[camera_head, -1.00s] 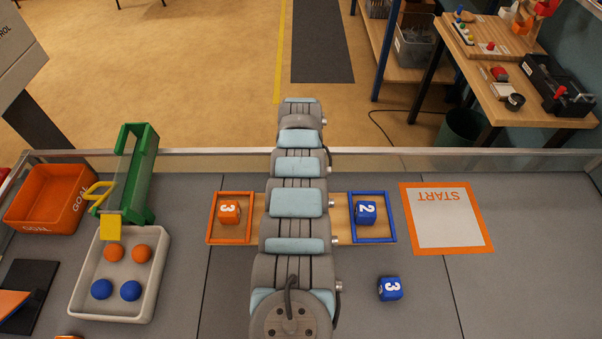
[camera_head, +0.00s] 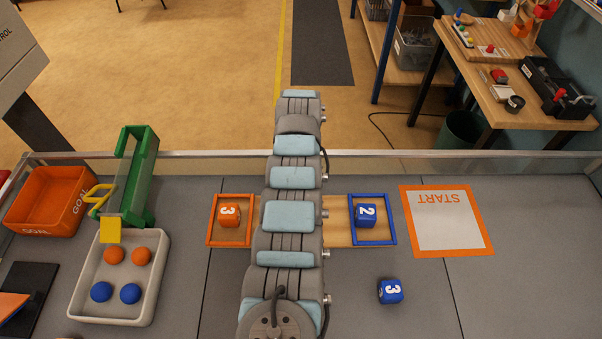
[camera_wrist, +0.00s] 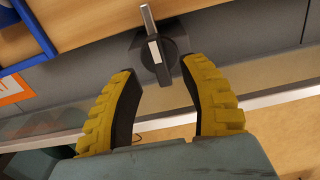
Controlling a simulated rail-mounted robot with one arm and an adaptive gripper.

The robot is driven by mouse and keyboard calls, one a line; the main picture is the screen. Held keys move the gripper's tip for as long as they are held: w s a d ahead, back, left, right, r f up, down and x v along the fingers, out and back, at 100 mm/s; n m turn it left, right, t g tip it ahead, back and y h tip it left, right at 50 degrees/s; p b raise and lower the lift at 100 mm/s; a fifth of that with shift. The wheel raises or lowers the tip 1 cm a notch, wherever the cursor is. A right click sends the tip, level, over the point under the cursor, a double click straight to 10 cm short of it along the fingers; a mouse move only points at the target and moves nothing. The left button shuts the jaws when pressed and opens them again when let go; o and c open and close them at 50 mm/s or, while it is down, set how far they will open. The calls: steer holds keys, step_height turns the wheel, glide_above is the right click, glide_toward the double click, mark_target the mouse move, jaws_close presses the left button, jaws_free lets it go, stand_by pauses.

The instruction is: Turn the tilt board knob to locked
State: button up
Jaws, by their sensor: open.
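The knob (camera_wrist: 158,52), dark with a pale grey pointer bar, shows in the wrist view at the edge of the wooden tilt board (camera_wrist: 95,38). My gripper (camera_wrist: 158,70) is open, its two yellow fingers apart, with the knob between and just beyond their tips. I cannot tell whether the fingers touch it. In the head view the tilt board (camera_head: 337,235) lies under my arm, which hides its middle, the knob and my gripper. An orange frame (camera_head: 210,224) and a blue frame (camera_head: 391,224) stand at its ends, holding an orange cube (camera_head: 229,213) and a blue cube (camera_head: 365,215).
A loose blue cube (camera_head: 390,291) lies right of my arm. The orange-edged START mat (camera_head: 447,229) is at the right. A grey tray (camera_head: 78,290) with balls, a green ramp (camera_head: 147,165) and an orange GOAL bin (camera_head: 45,195) stand at the left. A low rail (camera_head: 420,160) runs along the back.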

step_height(320, 180, up, 8)
stand_by(0.4)
stand_by(0.4)
